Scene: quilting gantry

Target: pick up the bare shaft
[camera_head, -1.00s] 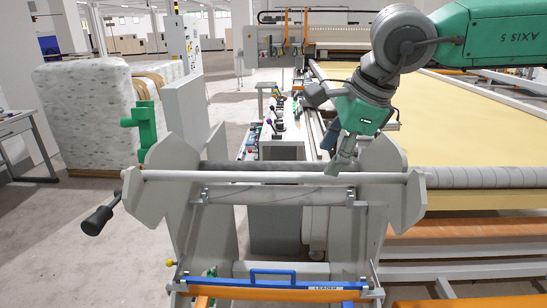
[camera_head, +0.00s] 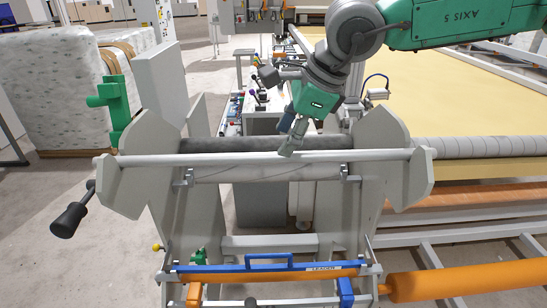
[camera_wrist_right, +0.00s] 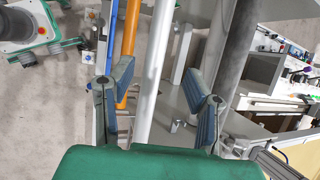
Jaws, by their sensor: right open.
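The bare shaft (camera_head: 220,158) is a plain, light grey rod lying level across the top of a grey stand, between its two side plates (camera_head: 385,165). My right gripper (camera_head: 290,143) is over the shaft, a little right of its middle, pointing down. In the right wrist view the gripper (camera_wrist_right: 160,85) is open, with one blue-grey finger on either side of the white shaft (camera_wrist_right: 153,80). I cannot tell how deep the shaft lies between the fingers, or whether they touch it. My left gripper does not show.
A dark roller (camera_head: 240,144) runs close behind the shaft, and a pale roll (camera_head: 260,173) lies below it. A black-knobbed crank (camera_head: 69,219) sticks out at left. An orange leader bar (camera_head: 225,275) with a blue handle is in front.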

